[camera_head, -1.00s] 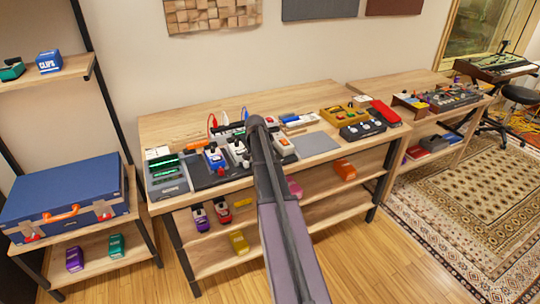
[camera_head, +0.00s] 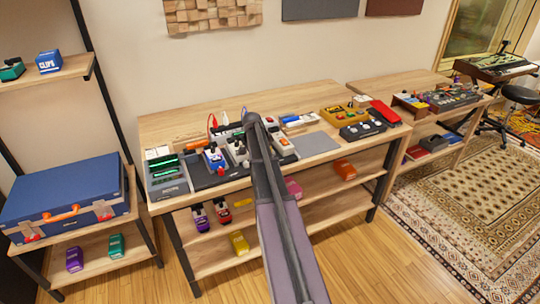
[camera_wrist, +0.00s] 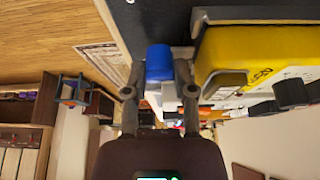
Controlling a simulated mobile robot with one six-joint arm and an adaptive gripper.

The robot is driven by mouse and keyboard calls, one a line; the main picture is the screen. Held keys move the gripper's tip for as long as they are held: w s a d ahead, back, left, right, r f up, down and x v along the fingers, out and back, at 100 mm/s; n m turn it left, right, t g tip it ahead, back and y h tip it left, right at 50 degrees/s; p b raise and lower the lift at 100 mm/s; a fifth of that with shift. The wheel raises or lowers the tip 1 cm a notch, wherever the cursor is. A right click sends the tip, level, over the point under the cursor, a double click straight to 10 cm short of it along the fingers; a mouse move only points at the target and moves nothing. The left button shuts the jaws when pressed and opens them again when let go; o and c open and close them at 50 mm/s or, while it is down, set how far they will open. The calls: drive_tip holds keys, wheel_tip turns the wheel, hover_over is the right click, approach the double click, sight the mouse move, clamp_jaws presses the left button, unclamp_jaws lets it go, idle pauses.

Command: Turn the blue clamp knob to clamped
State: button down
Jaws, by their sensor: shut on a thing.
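The blue clamp knob (camera_wrist: 159,63) shows in the wrist view as a short blue cylinder at the edge of a dark surface. My gripper (camera_wrist: 160,78) has one finger on each side of the knob and is shut on it. A yellow pedal (camera_wrist: 265,48) is close beside the right finger. The knob's clamp marking cannot be read. In the head view my arm covers part of the pedal bench (camera_head: 165,125), and the knob and fingertips are hidden behind it.
A blue-and-white pedal (camera_head: 214,158) and a grey pedal (camera_head: 168,178) stand left of my arm. A yellow multi-switch unit (camera_head: 345,115) and a black pedal (camera_head: 362,130) stand to the right. A bare grey pad (camera_head: 317,142) lies between. A blue case (camera_head: 65,190) sits on the left shelf.

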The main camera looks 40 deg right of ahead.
drive_tip(key=shift+c, duration=2.2)
unclamp_jaws()
drive_tip(key=shift+s, duration=0.1)
drive_tip(key=shift+n+t, duration=0.3)
drive_tip(key=shift+n, duration=0.1)
